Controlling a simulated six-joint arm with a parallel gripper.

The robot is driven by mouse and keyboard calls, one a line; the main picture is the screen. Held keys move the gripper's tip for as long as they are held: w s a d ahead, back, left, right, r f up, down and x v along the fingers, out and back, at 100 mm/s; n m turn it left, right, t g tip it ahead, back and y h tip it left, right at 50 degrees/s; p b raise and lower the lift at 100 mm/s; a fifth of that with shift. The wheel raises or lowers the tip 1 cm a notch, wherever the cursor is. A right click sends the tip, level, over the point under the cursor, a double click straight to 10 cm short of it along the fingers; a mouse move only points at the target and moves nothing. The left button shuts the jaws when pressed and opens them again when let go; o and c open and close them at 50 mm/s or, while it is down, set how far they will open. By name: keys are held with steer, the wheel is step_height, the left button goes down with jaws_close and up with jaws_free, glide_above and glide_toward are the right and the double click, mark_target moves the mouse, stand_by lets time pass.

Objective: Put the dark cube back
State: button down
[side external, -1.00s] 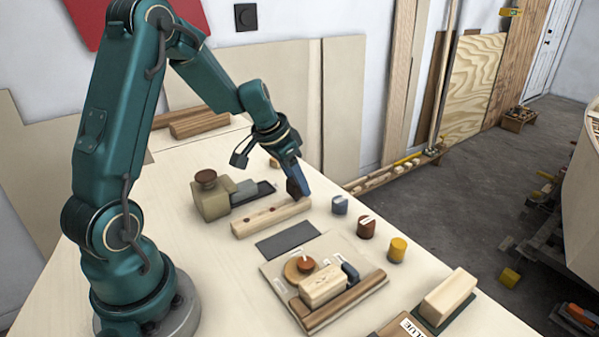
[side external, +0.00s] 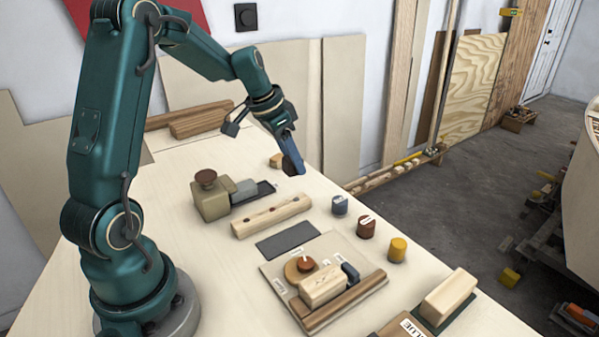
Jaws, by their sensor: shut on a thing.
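My gripper (side external: 297,170) is above the far right part of the bench, shut on the dark cube (side external: 289,167). The cube shows as a small dark brown shape at the fingertips, partly hidden by the blue finger. It appears to be held above the bench, beyond the right end of a pale wooden block with dark round spots along its top (side external: 271,216). The cube's exact height and its gap to the bench are hard to tell from this side.
A small tan piece (side external: 276,160) lies just behind my gripper. Grey-blue (side external: 339,205), red-brown (side external: 366,227) and yellow (side external: 397,249) pots stand to the right. A dark grey mat (side external: 287,239) lies bare in front.

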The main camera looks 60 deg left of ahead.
steer(key=s+a+r, duration=0.1)
steer(key=a+r, duration=0.2)
steer(key=a, duration=0.4)
steer(key=n, duration=0.1)
glide_above(322, 193)
steer(key=s, duration=0.1)
steer(key=shift+y, duration=0.3)
steer(key=f, duration=0.7)
steer(key=shift+s+a+f, duration=0.1)
steer(key=shift+s+f, duration=0.1)
steer(key=shift+f, duration=2.05)
steer(key=shift+f, duration=0.1)
steer(key=shift+c, duration=2.1)
jaws_free()
